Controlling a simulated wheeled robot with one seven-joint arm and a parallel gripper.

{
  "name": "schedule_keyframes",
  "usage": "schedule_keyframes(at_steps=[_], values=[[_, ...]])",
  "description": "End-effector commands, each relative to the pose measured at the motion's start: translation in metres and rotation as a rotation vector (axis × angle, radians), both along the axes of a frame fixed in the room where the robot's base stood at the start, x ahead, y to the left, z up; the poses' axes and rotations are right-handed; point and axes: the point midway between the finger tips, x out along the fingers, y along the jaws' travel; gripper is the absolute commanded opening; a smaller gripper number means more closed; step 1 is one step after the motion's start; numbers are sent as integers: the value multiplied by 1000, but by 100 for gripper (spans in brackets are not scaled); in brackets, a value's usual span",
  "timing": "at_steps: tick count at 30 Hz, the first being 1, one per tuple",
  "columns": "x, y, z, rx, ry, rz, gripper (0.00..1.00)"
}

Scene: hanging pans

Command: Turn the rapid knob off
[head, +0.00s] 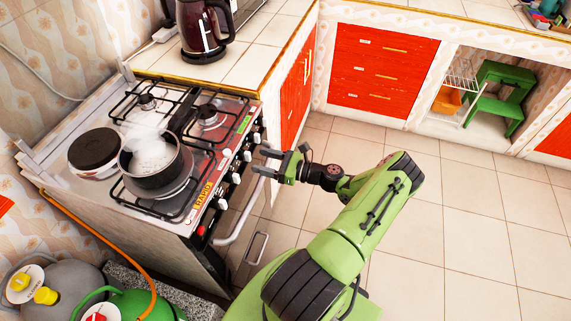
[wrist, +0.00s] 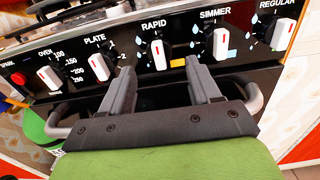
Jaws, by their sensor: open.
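The RAPID knob (wrist: 158,54) is a white knob with a red mark, below its printed label on the black stove panel in the wrist view. It stands nearly upright, tilted slightly. My gripper (wrist: 161,72) is open, with one finger to the lower left of the knob and the other to its lower right. The fingers look short of the knob, with nothing between them. In the head view my gripper (head: 263,162) is in front of the stove's knob row. I cannot tell there which knob is RAPID.
The SIMMER knob (wrist: 221,44) and PLATE knob (wrist: 99,67) flank it closely. An oven handle (wrist: 254,98) runs below the panel. A steaming pot (head: 155,165) sits on the stove's front burner. A kettle (head: 202,28) stands on the counter. Floor to the right is clear.

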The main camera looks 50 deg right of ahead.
Motion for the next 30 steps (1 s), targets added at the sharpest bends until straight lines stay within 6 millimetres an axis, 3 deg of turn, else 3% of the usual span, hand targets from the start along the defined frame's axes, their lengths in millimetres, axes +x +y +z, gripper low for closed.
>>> schedule_keyframes(at_steps=[6, 12, 17, 30], values=[[-61, -23, 1, -2, 2, -7, 62], [-101, -37, 0, -1, 1, -4, 62], [-112, -40, 0, 1, 1, -1, 62], [-112, -40, 0, 1, 1, 0, 62]])
